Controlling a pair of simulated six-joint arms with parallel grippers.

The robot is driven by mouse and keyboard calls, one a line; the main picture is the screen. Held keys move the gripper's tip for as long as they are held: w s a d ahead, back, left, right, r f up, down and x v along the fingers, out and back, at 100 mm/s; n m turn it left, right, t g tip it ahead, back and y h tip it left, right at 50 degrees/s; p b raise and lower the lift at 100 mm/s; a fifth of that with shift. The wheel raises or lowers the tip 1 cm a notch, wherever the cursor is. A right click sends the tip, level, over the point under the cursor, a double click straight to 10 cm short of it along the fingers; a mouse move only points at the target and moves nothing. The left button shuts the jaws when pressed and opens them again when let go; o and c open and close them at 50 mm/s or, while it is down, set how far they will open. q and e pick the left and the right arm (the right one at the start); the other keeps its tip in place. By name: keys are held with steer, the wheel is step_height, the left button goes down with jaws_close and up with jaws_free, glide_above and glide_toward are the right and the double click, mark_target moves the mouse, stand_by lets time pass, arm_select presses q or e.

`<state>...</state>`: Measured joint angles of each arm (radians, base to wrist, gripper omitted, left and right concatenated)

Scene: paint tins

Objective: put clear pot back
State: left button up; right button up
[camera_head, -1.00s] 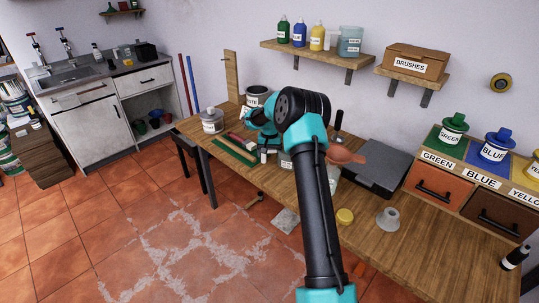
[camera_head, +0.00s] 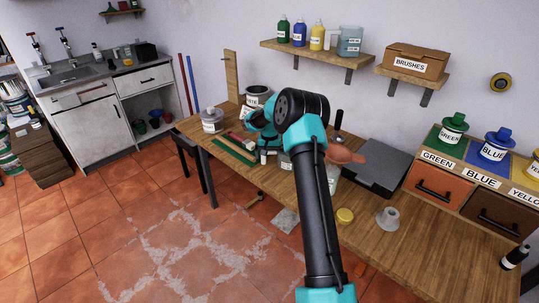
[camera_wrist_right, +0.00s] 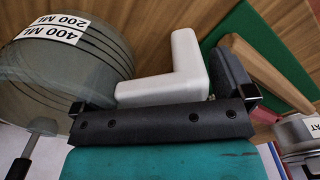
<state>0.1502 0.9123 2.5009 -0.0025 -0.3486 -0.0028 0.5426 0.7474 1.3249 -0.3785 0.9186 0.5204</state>
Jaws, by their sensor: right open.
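A see-through grey pot (camera_wrist_right: 65,55) with black rings and a "200 ML / 400 ML" label fills the left of the right wrist view. A white L-shaped handle (camera_wrist_right: 170,80) stands out from its side. My right gripper (camera_wrist_right: 165,85) is open, with the handle between its jaws; I cannot tell whether either jaw touches it. The left jaw is mostly hidden by the pot. In the head view my right gripper (camera_head: 265,150) is low over the workbench, partly hidden by its own arm, and the pot is hard to make out there. My left gripper is not in view.
The workbench (camera_head: 375,220) holds a tin with a grey lid (camera_head: 211,120), a white-labelled tin (camera_head: 257,94), green strips (camera_head: 233,152), a yellow lid (camera_head: 345,215) and a grey cone (camera_head: 388,218). Wall shelves (camera_head: 318,53) carry bottles, a clear bluish container (camera_head: 349,42) and a brushes box (camera_head: 415,62).

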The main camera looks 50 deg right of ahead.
step_height(320, 180, up, 17)
steer(key=shift+r, duration=0.2)
stand_by(0.4)
steer(key=shift+f, duration=0.1)
stand_by(0.4)
steer(key=w+a+f+n+t+y, duration=0.1)
steer(key=w+a+f+n, duration=0.25)
steer(key=a+f, duration=0.9)
steer(key=s+a+f+n+y, duration=0.15)
steer(key=s+a+f, duration=0.25)
steer(key=a+f, duration=0.95)
steer(key=s+a+f+n, duration=0.1)
steer(key=s+a+f, duration=0.2)
steer(key=s+a, duration=0.3)
steer(key=s+a+f+n+y, duration=0.1)
steer(key=s+a+f, duration=0.2)
steer(key=s+a, duration=0.3)
steer(key=s+a+f+n, duration=0.1)
steer(key=s+a+f, duration=0.2)
steer(key=s+a, duration=0.3)
steer(key=s, duration=0.5)
steer(key=shift+a, duration=0.4)
